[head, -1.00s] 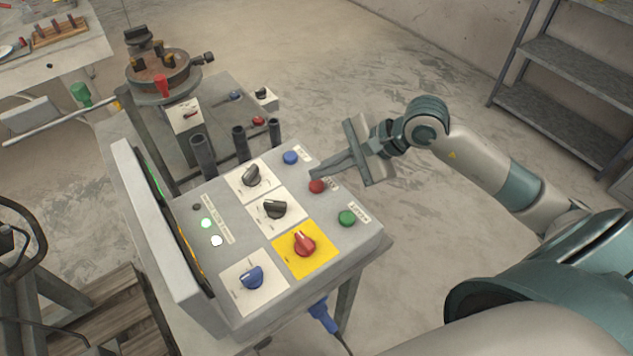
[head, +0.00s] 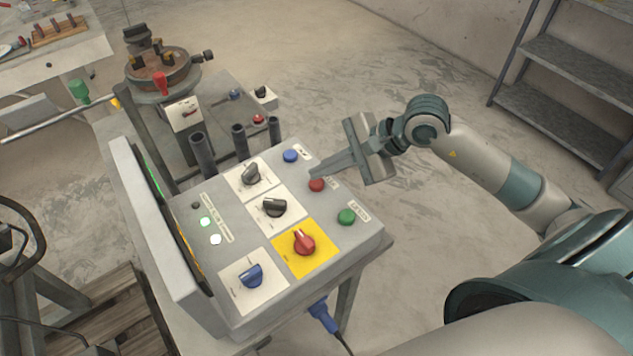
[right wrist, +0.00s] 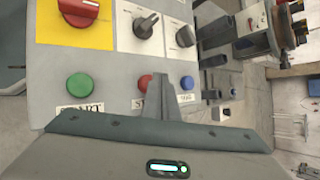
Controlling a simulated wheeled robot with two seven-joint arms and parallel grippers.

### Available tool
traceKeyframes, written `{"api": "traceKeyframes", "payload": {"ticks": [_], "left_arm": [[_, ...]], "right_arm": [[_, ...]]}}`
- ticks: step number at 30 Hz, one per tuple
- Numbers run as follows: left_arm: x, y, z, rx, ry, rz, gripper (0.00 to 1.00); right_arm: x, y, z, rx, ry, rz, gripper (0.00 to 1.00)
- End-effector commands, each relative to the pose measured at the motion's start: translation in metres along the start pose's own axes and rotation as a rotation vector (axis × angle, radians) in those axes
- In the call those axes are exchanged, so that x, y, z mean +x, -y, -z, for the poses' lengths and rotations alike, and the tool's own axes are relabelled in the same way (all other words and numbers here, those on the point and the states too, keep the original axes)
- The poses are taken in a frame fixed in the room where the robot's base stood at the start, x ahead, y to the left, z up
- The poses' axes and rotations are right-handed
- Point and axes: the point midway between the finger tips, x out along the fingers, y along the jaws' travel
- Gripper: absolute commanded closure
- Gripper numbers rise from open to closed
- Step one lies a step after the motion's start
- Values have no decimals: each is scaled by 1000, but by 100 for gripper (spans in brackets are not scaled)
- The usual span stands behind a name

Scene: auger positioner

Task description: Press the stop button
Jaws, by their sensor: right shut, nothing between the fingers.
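The red stop button (head: 316,185) sits on the sloped top of the grey control box (head: 362,240), between a blue button and a green button. My right gripper (head: 316,171) is shut and empty. Its fingertips are close to the red button, at its far edge in the head view; I cannot tell whether they touch. In the right wrist view the red button (right wrist: 145,82) shows just left of the shut fingers (right wrist: 160,78), which hide part of its label. My left gripper is not in view.
The green start button (head: 346,217) and blue button (head: 290,156) flank the red one. A red knob on a yellow plate (head: 304,242) and other rotary knobs are nearby. Upright dark tubes (head: 239,140) stand behind the box. A shelf (head: 570,90) is at the far right.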

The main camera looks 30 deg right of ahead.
Motion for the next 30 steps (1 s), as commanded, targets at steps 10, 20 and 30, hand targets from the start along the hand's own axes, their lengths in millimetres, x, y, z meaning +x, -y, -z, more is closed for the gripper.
{"api": "traceKeyframes", "payload": {"ticks": [10, 20, 30], "left_arm": [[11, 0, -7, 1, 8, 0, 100], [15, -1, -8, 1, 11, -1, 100], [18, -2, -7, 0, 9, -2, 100]], "right_arm": [[5, -4, 4, 0, 0, 0, 100], [7, -6, 5, 0, 0, 0, 100], [9, -7, 7, 0, 0, 0, 100]]}}
